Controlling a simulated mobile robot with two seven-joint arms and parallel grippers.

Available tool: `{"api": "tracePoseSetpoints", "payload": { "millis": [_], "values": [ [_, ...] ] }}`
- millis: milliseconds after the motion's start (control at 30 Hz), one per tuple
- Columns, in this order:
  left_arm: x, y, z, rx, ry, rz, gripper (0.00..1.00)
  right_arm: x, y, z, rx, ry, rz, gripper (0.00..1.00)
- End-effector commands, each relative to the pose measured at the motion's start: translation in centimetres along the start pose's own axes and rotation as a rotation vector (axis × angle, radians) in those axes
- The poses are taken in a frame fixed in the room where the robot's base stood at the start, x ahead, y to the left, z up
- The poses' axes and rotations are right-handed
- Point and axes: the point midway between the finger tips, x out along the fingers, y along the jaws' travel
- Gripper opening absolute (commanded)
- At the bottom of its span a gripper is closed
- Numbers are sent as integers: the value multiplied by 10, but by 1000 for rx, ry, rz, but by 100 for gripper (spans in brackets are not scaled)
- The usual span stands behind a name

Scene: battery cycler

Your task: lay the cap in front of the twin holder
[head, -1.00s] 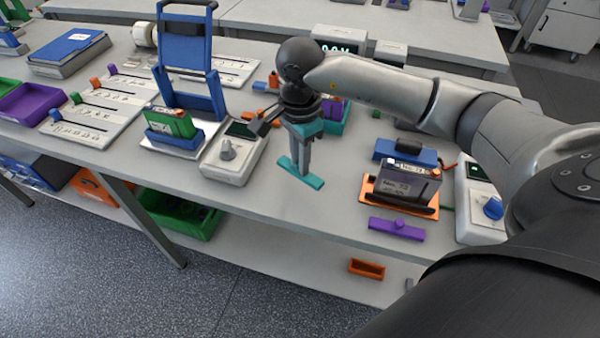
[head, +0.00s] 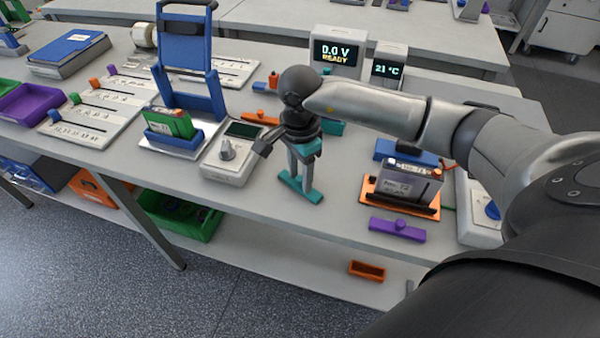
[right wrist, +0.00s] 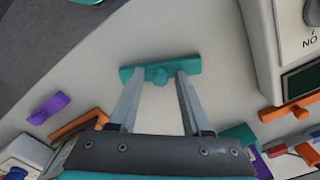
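The cap (head: 301,190) is a teal bar with a round knob, lying on the bench near its front edge. It also shows in the right wrist view (right wrist: 160,74). My right gripper (head: 302,180) points down over it. In the right wrist view its fingers (right wrist: 159,76) stand apart, one on each side of the knob, with gaps visible. A teal holder (head: 335,128), apparently the twin holder, stands behind the gripper, mostly hidden by my right arm. The cap lies in front of it. My left gripper is not in view.
A grey device with a knob (head: 228,160) stands left of the cap. At right are an orange tray (head: 385,198) with a battery and a purple cap (head: 397,230). Bench space between cap and tray is clear. An orange cap (head: 262,117) lies behind.

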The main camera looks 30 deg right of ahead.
Motion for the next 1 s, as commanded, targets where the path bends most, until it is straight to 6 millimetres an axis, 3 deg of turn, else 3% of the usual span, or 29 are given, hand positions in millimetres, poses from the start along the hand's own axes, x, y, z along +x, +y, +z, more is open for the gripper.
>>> {"api": "tracePoseSetpoints", "payload": {
  "millis": [367,800,1000],
  "values": [
    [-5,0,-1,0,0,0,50,-5,0,0,0,0,1,51],
    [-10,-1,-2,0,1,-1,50,-94,-1,0,0,0,-5,51],
    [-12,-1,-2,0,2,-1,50,-118,-1,0,0,0,-2,51]
  ]
}}
